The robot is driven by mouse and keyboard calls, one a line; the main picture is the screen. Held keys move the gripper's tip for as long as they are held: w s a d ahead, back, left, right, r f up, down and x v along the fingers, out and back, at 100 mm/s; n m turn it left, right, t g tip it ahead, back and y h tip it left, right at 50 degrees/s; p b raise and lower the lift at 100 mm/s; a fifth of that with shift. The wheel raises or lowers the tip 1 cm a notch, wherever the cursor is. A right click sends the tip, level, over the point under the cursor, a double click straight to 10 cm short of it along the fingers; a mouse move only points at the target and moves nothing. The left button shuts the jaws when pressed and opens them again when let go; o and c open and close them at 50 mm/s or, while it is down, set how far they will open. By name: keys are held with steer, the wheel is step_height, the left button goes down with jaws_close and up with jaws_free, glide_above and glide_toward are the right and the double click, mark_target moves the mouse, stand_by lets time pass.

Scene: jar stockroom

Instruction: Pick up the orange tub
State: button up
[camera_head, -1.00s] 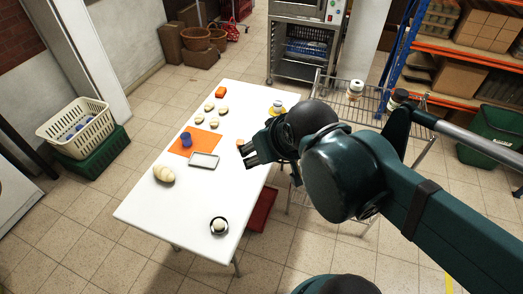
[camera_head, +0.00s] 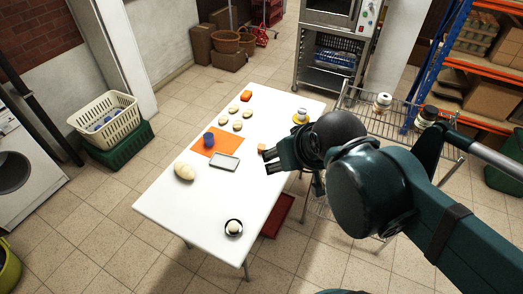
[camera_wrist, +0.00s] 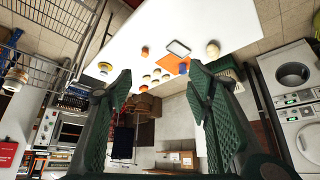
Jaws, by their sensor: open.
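The orange tub (camera_head: 246,95) is a small bright orange thing on the far end of the white table (camera_head: 190,213). In the wrist view it shows small, near the table's far edge (camera_wrist: 144,79). My gripper (camera_head: 268,160) is over the right side of the table, nearer than the tub and well apart from it. In the wrist view its two green fingers (camera_wrist: 159,72) are wide apart with nothing held between them. A smaller orange-brown object (camera_head: 262,148) lies just beyond my fingertips in the head view.
Several rolls (camera_head: 237,125) lie between the tub and an orange mat (camera_head: 207,150) with a blue cup (camera_head: 209,139). A yellow-and-white container (camera_head: 300,117) stands at the right edge.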

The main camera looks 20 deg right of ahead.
steer(key=shift+c, duration=1.1)
steer(key=shift+w, duration=0.15)
steer(key=m+g+h+b, duration=0.4)
steer(key=m+b, duration=0.3)
steer(key=b, duration=1)
glide_above(261, 149)
steer(key=a, duration=0.2)
step_height(261, 149, down, 40)
steer(key=shift+s+a, duration=0.15)
steer(key=shift+s, duration=0.15)
